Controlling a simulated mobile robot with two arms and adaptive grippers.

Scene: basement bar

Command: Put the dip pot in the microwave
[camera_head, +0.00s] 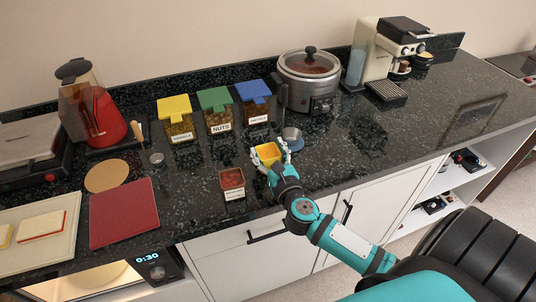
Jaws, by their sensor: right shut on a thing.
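The microwave (156,271) is at the lower left, below the counter's front edge. Its display reads 0:30 and its lit interior (85,283) shows; the rest is cut off by the frame. My left gripper is not in view.
A labelled pot of red contents (232,184) stands just left of the gripper. Behind are lidded yellow, green and blue bins (219,112), a slow cooker (308,82) and a coffee machine (380,55). A red board (123,213) lies above the microwave.

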